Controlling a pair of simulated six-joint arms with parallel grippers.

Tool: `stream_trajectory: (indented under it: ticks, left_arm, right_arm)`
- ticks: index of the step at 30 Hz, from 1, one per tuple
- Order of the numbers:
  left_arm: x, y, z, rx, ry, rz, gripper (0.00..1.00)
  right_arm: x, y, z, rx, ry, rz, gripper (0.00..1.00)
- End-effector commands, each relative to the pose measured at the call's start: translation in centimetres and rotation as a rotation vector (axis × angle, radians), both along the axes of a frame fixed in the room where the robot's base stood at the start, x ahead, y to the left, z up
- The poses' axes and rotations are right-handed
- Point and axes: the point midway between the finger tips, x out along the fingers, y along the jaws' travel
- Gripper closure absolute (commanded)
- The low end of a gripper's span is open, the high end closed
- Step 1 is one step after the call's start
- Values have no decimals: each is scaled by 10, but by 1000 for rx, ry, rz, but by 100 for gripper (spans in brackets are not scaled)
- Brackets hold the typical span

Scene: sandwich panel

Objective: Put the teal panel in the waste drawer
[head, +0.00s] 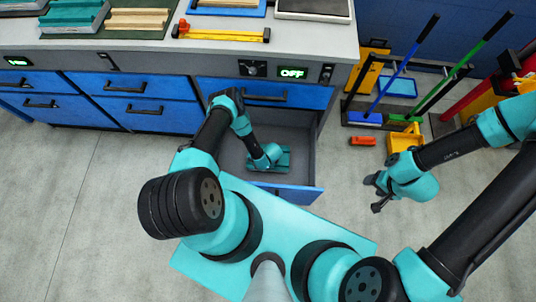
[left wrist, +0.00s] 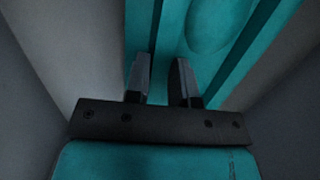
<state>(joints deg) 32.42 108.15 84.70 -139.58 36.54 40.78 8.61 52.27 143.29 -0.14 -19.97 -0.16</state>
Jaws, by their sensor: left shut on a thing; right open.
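The teal panel (head: 284,160) lies low inside the open waste drawer (head: 302,194), partly hidden by my left gripper and wrist. My left gripper (head: 268,165) reaches down into the drawer and is shut on the panel. In the left wrist view the panel (left wrist: 217,22) extends beyond the two dark fingers of the left gripper (left wrist: 163,75), with grey drawer walls on both sides. Whether the panel rests on the drawer floor cannot be told. My right gripper (head: 373,193) is open and empty over the floor, right of the drawer.
The grey bench (head: 210,55) above the drawer holds another teal panel (head: 72,14), a wooden-coloured panel (head: 135,19) and a yellow tool (head: 222,33). Closed blue drawers (head: 150,112) are at left. A tool rack (head: 385,115) and an orange block (head: 362,141) are at right.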

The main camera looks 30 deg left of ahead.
Motion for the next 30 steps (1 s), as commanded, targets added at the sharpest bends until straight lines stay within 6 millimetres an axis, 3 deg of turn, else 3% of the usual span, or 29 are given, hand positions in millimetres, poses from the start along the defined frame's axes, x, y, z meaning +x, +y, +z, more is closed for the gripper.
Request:
stream_trajectory:
  ticks: [10, 11, 19, 30]
  left_arm:
    - [0, 0, -5, 0, 0, 1, 100]
    - [0, 0, -5, 0, 0, 1, 77]
    - [0, 0, -5, 0, 0, 1, 51]
    - [0, -1, 0, 0, 0, -1, 51]
  right_arm:
    - [0, 0, 0, 0, 0, 0, 44]
    - [0, 0, 0, 0, 0, 0, 44]
    - [0, 0, 0, 0, 0, 0, 44]
    - [0, 0, 0, 0, 0, 0, 44]
